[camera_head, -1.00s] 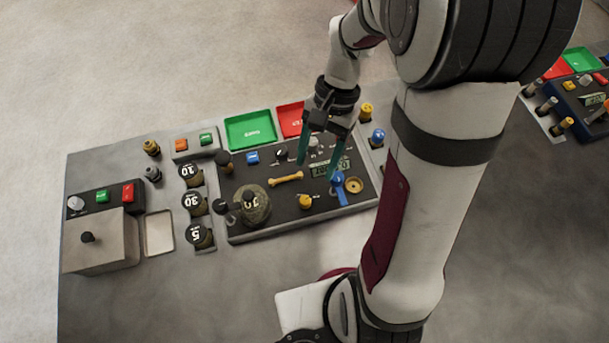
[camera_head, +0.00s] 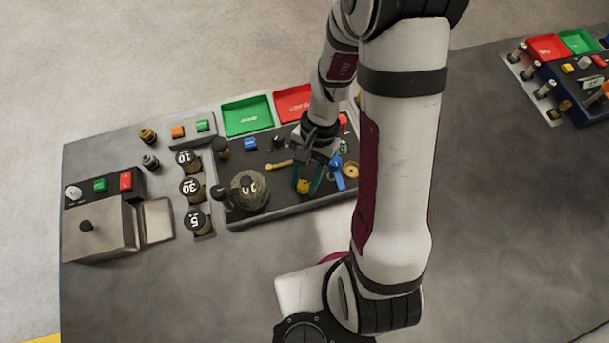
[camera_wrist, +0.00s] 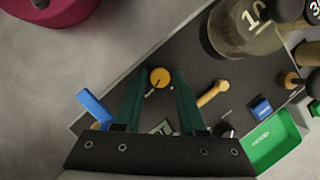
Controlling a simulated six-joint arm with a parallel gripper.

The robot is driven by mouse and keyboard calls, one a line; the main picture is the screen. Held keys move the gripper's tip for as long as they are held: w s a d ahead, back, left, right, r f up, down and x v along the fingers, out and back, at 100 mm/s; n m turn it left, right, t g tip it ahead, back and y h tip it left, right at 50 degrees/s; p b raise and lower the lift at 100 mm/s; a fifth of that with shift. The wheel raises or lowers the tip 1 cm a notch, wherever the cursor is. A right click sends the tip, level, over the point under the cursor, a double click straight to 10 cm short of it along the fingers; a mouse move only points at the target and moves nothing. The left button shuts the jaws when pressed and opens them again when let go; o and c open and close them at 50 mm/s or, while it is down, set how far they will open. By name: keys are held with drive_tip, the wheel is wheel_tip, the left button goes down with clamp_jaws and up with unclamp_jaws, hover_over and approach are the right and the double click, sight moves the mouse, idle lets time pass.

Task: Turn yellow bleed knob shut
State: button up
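The yellow bleed knob (camera_head: 303,187) sits near the front edge of the dark panel. In the wrist view the yellow knob (camera_wrist: 159,78) lies between and just past the tips of my gripper (camera_wrist: 158,80). My gripper (camera_head: 307,182) is open, with one green finger on each side of the knob. I cannot tell whether either finger touches it. A short pointer mark shows on the knob's lower side in the wrist view.
A blue lever (camera_head: 337,176) and a brass ring (camera_head: 351,170) stand close to the right. Green (camera_head: 247,116) and red (camera_head: 294,103) trays lie behind.

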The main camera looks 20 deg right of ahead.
clamp_jaws()
drive_tip(key=shift+n, duration=0.3)
drive_tip(key=n+g+h, duration=0.1)
drive_tip(key=n, duration=0.3)
drive_tip(key=shift+a, duration=0.15)
drive_tip(key=n+h, duration=0.2)
drive_tip(key=n, duration=0.2)
drive_tip(key=shift+a+n, duration=0.1)
drive_tip(key=shift+n, duration=0.2)
drive_tip(key=n+h, duration=0.2)
drive_tip(key=n, duration=0.2)
drive_tip(key=shift+a, duration=0.15)
drive_tip(key=n+h, duration=0.1)
drive_tip(key=n, duration=0.3)
drive_tip(key=shift+t, duration=0.4)
drive_tip(key=shift+n+h, duration=0.3)
drive_tip(key=shift+n, duration=0.2)
